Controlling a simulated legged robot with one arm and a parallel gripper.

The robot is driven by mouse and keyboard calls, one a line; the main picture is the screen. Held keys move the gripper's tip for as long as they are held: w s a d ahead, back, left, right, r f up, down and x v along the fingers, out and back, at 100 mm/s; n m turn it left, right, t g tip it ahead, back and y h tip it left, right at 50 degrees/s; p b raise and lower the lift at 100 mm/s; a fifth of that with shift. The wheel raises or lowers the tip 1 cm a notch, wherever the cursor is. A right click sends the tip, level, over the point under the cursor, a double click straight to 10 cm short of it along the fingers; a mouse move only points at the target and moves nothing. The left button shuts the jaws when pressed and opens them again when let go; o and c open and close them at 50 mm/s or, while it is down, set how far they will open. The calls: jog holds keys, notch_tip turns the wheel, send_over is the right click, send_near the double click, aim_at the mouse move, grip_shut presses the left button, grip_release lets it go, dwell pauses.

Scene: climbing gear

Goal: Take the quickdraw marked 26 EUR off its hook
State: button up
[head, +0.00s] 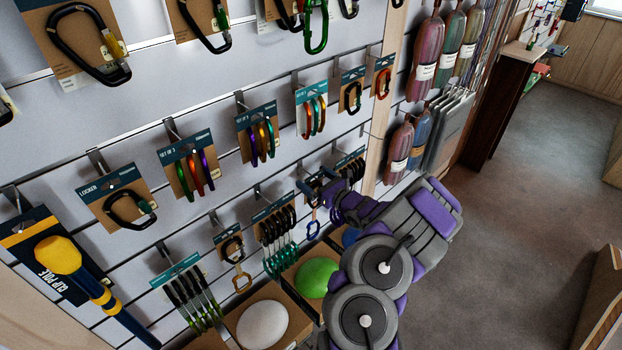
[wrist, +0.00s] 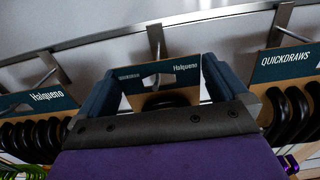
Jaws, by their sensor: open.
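A quickdraw on a card (wrist: 165,80) hangs from a metal hook (wrist: 157,45) in the middle of the wrist view. Its dark carabiner top shows just above my gripper's body, which hides the rest. My gripper (wrist: 162,68) is open, with one blue finger at each side of the card. I cannot tell whether the fingers touch it. No 26 EUR mark is readable in either view.
Carded multi-packs hang close on the left (wrist: 40,98) and right (wrist: 288,64) of the wrist view. A single quickdraw (head: 240,275) hangs further left in the head view. Boxes with a green (head: 317,278) and a white (head: 262,325) rounded item stand below. Open floor lies right.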

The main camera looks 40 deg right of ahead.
jog(key=shift+w+a, duration=0.1)
jog(key=shift+w, duration=1)
jog(key=shift+c, duration=0.3)
jog(key=c, duration=0.7)
jog(key=shift+r, duration=0.1)
jog(key=shift+r, duration=0.25)
jog(key=shift+s, duration=0.25)
jog(key=shift+s+r+p, duration=0.15)
jog(key=shift+s+p, duration=0.25)
jog(key=shift+s, duration=0.05)
jog(key=shift+s, duration=0.25)
